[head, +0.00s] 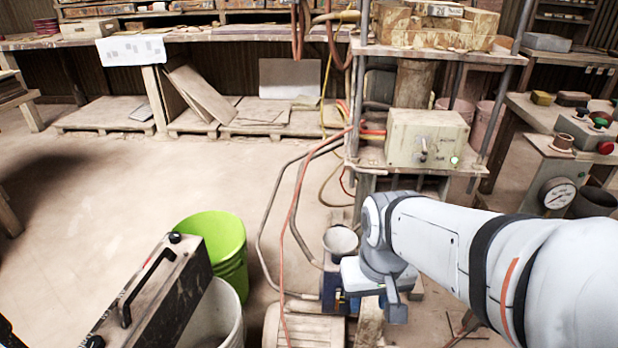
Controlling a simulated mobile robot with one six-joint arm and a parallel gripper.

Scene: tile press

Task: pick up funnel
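A grey, round, open-topped piece that looks like the funnel (341,240) sits upright on top of a dark blue machine part (328,285), low in the middle of the head view. My gripper (390,305) hangs at the end of my white arm, just in front and to the right of that piece. It hides part of the blue machine. One dark grey finger points down; the other cannot be made out clearly. I cannot tell whether the gripper touches anything, and no object shows in it.
A metal press frame with a control box (425,138) stands behind. Hoses (290,205) run down left of the blue part. A green bucket (222,250) and a white bucket (215,318) stand to the left. A gauge (558,196) is at right. Open floor lies left.

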